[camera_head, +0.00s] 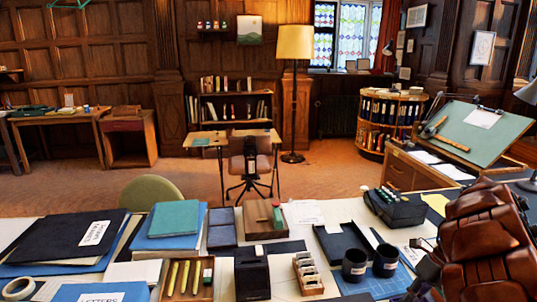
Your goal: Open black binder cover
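A black binder (65,240) with a white label lies flat at the left of the near desk, on top of blue and pale folders. Its cover looks closed. The label's writing is too small to read surely. A blue folder (100,293) marked LETTERS lies in front of it, cut by the lower edge. A teal book (174,218) on a blue folder lies to its right. My gripper cannot be made out in this view.
The desk also holds a wooden pen tray (187,279), a black box (252,273), a black tray (344,246) and two dark mugs (355,265). A green chair (150,192) stands behind the desk.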

